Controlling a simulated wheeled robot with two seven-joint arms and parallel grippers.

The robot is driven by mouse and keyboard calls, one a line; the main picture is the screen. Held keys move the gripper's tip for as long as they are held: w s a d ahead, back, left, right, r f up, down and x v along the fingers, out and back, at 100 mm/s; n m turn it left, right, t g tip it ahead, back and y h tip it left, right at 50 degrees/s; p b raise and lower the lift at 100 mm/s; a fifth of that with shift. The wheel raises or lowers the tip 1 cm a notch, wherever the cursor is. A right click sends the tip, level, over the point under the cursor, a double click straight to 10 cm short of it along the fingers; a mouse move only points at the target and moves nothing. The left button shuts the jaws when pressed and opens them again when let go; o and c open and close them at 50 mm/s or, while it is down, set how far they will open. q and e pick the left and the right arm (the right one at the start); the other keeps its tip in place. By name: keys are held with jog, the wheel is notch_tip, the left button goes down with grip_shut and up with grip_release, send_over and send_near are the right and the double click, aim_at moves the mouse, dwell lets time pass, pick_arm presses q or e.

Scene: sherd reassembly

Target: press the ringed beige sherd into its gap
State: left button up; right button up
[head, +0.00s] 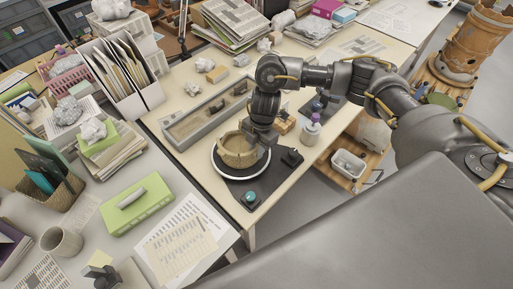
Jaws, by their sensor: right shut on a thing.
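A beige bowl-shaped vessel (236,152) sits on a round turntable with a white rim (226,174), on a dark base. My right gripper (262,141) is at the right side of the vessel's rim, pointing down. It is shut on a small beige piece, taken to be the ringed sherd, which is mostly hidden by the fingers. Its ring mark and the gap in the wall cannot be made out, nor whether sherd and wall touch. My left gripper is not in view.
A long grey tray (190,132) lies behind the vessel. A teal knob (250,197) and a black block (291,158) stand on the dark base. A bottle (312,130) stands to the right, near the table's edge. Papers (183,240) and a green box (137,203) lie at front left.

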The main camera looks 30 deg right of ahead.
jog(key=shift+s+f, duration=0.1)
jog(key=o, duration=0.9)
jog(key=r, duration=0.3)
jog(key=d+r, duration=0.1)
jog(key=r, duration=0.6)
jog(key=shift+w+d+r, duration=0.35)
jog(key=shift+w+d, duration=0.05)
jog(key=shift+a+f, duration=0.1)
